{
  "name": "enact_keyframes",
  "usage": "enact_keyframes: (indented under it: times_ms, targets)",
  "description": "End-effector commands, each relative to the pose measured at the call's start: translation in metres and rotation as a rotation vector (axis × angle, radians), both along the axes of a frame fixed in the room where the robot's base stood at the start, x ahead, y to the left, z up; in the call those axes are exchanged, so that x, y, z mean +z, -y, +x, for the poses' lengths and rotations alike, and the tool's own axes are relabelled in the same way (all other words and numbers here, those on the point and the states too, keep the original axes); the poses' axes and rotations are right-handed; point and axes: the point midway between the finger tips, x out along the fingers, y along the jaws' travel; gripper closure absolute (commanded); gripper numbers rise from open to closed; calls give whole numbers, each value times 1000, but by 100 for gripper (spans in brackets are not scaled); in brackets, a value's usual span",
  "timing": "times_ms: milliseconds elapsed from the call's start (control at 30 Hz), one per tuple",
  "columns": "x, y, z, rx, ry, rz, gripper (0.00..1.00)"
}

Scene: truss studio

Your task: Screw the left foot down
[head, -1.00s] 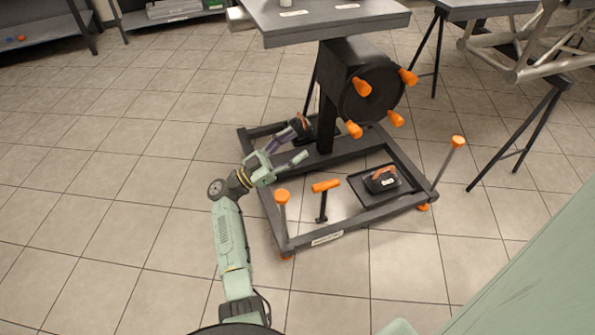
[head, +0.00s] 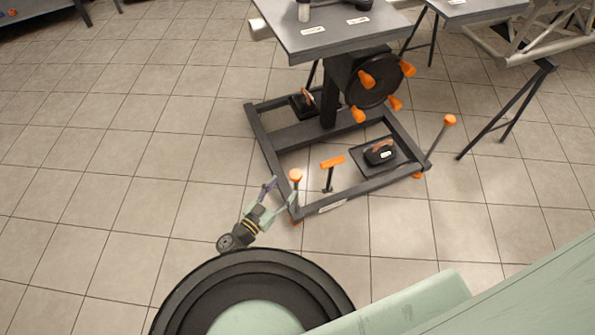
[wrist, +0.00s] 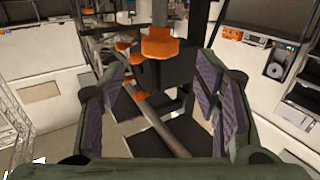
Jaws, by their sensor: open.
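The left foot's orange knob (head: 295,175) stands on a thin upright rod at the near left corner of the stand's dark base frame (head: 350,196). My gripper (head: 281,190) is open and empty just left of that knob, its right finger close to the rod. I cannot tell whether they touch. In the wrist view an orange knob (wrist: 160,44) shows upright beyond my open fingers (wrist: 165,95), near the middle and above them. A grey bar runs slantwise behind the gap between the fingers. The foot's lower end is partly hidden.
The right foot's orange knob (head: 449,120) tops a tall rod. An orange T-handle (head: 332,162) and a dark block (head: 380,153) are within the frame. A wheel with orange handles (head: 369,82) hangs under the tabletop (head: 330,32). The tiled floor at left is clear.

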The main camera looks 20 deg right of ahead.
Motion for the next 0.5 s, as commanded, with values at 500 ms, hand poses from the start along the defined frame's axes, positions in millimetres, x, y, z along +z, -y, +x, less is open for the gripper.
enact_keyframes:
  times_ms: [500]
  targets:
    - [1, 65, 41, -2, 0, -2, 43]
